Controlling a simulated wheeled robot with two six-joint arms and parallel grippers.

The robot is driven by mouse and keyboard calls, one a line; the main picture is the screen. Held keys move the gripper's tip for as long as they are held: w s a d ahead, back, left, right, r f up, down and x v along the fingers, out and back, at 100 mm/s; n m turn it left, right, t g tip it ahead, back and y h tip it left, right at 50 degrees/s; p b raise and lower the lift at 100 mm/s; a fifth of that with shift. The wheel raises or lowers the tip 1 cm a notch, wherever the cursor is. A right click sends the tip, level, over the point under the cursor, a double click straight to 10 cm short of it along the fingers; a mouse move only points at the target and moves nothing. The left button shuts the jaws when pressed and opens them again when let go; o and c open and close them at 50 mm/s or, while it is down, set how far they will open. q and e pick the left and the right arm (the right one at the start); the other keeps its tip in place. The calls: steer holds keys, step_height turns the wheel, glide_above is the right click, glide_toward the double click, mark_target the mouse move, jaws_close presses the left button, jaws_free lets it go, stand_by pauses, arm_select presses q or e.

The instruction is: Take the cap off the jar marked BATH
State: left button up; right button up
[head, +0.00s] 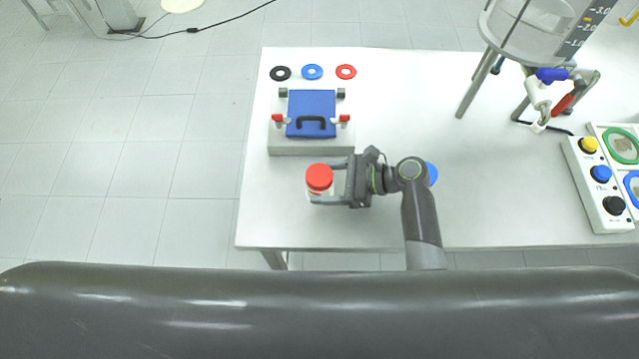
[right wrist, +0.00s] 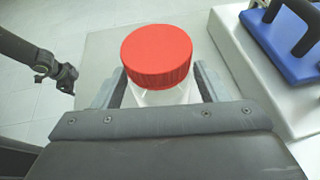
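A jar with a red screw cap (head: 319,177) stands near the left front of the white table. The red cap also shows in the right wrist view (right wrist: 157,56), seated on the clear-white jar body (right wrist: 160,96). No BATH marking is readable. My right gripper (head: 320,184) comes in from the right, with one finger on each side of the jar body, below the cap. The fingers lie very close to the jar; whether they press on it cannot be told. My dark left arm end (right wrist: 66,78) shows at the left of the right wrist view, away from the jar; its fingers are unclear.
Behind the jar stands a white block with a blue handled lid (head: 311,105). Black (head: 280,73), blue (head: 312,72) and red (head: 346,72) rings lie farther back. A blue round top (head: 432,173) shows partly behind my right arm. A glass reactor (head: 530,35) and a button panel (head: 597,180) stand right.

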steer(key=c, duration=0.7)
steer(key=shift+r, duration=0.1)
step_height(320, 180, up, 10)
steer(key=shift+f, duration=0.1)
steer(key=o, duration=0.3)
steer(key=c, duration=0.6)
steer(key=shift+d, duration=0.1)
